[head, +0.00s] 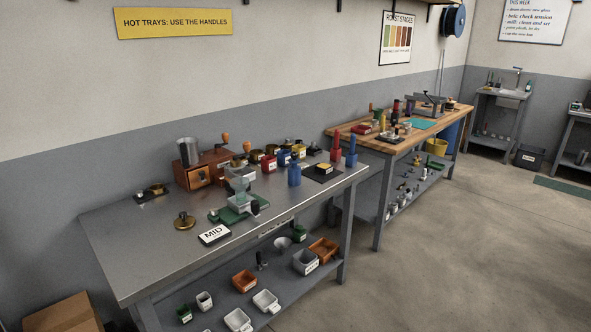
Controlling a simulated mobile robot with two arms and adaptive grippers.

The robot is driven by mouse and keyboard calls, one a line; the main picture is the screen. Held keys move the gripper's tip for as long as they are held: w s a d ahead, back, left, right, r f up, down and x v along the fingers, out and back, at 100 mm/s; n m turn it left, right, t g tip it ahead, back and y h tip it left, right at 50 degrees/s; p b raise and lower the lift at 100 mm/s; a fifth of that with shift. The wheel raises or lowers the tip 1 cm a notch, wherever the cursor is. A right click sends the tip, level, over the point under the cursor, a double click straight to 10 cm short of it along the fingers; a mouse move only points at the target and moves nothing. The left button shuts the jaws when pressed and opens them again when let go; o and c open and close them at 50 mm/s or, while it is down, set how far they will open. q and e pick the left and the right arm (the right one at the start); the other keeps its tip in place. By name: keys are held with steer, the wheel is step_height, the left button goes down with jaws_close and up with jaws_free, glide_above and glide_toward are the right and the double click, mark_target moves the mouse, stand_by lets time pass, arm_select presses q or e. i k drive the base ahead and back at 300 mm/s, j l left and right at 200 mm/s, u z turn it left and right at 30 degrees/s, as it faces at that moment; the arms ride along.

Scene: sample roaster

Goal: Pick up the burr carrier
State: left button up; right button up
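A round brass piece with a small upright knob (185,221) lies on the bare left part of the near steel bench (130,245). It looks like the burr carrier, but it is too small in the view to be certain. It stands apart from the things around it. Behind it is a wooden box grinder (202,172) with a grey hopper and a drawer. Another brass piece on a dark base (154,190) is farther back on the left. Neither of my grippers is in view.
The bench's front left is clear. A cardboard box (62,314) is on the floor at left.

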mark_target(294, 171)
steer(key=u, duration=0.45)
steer(key=i+l+u, duration=0.4)
steer(key=l, duration=0.15)
steer(key=i+l+u, duration=0.2)
steer(key=l+u, duration=0.2)
steer(key=l, duration=0.25)
steer(key=i, duration=0.05)
